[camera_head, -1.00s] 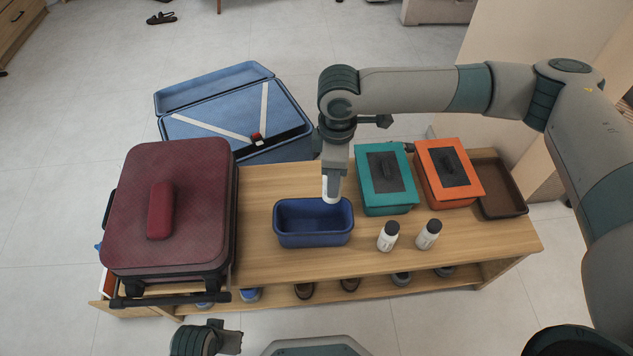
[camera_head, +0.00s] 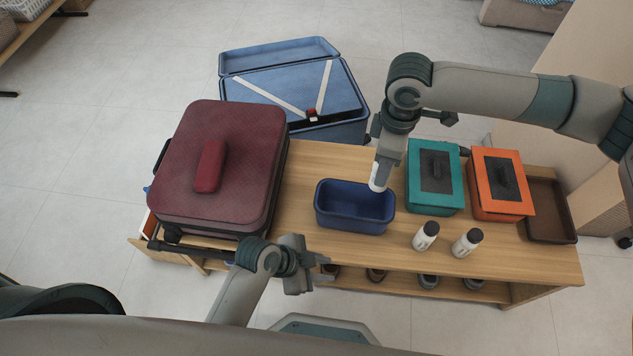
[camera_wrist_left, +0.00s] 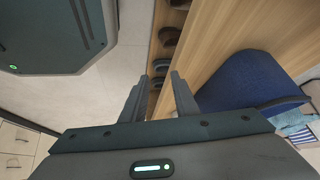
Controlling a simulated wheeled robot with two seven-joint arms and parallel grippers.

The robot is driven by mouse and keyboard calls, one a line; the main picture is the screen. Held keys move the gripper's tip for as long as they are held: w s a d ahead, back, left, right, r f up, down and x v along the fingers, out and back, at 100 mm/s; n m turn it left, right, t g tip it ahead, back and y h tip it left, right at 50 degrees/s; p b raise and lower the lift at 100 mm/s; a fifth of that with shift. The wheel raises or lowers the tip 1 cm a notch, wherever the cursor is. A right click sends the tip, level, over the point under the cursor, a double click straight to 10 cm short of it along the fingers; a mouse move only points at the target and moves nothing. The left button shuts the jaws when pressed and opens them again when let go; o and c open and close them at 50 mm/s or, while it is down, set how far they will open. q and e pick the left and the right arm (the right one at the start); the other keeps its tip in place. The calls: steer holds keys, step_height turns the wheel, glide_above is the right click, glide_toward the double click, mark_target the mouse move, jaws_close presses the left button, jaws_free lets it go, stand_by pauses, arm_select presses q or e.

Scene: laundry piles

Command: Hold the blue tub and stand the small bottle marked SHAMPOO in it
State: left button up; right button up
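The blue tub (camera_head: 335,222) stands on the wooden bench (camera_head: 300,165); it also shows in the left wrist view (camera_wrist_left: 240,83). My right gripper (camera_head: 384,168) points down over the tub's back right part. It is shut on a small white bottle (camera_head: 378,178), held upright at about the tub's rim. The bottle's label cannot be read. My left gripper (camera_head: 327,269) is in front of the bench, near and below the tub's front left corner. Its fingers are apart and empty in the left wrist view (camera_wrist_left: 158,90).
Two white bottles with dark caps (camera_head: 425,236) (camera_head: 467,242) stand right of the tub. A teal box (camera_head: 420,200), an orange box (camera_head: 500,208) and a brown tray (camera_head: 552,210) line the right. A red suitcase (camera_head: 240,150) fills the left; an open blue suitcase (camera_head: 345,85) lies behind.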

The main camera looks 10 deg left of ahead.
arm_select(q)
steer(key=w+d+r+m+g+h, duration=0.2)
steer(key=d+r+m+h, duration=0.4)
steer(key=d+r+m, duration=0.95)
steer(key=w+a+f+n+t+y, duration=0.1)
steer(key=w+a+f+n, duration=0.25)
steer(key=w+n, duration=0.35)
steer(key=w+a+f+n+t+y, duration=0.2)
steer(key=w+a+f+n, duration=0.1)
steer(key=w+a+n, duration=0.4)
step_height(320, 180, up, 2)
steer(key=m+g+y, duration=0.4)
steer(key=m+y, duration=0.5)
steer(key=m, duration=1.1)
glide_above(317, 195)
steer(key=shift+a+r, duration=0.1)
steer(key=shift+r, duration=0.05)
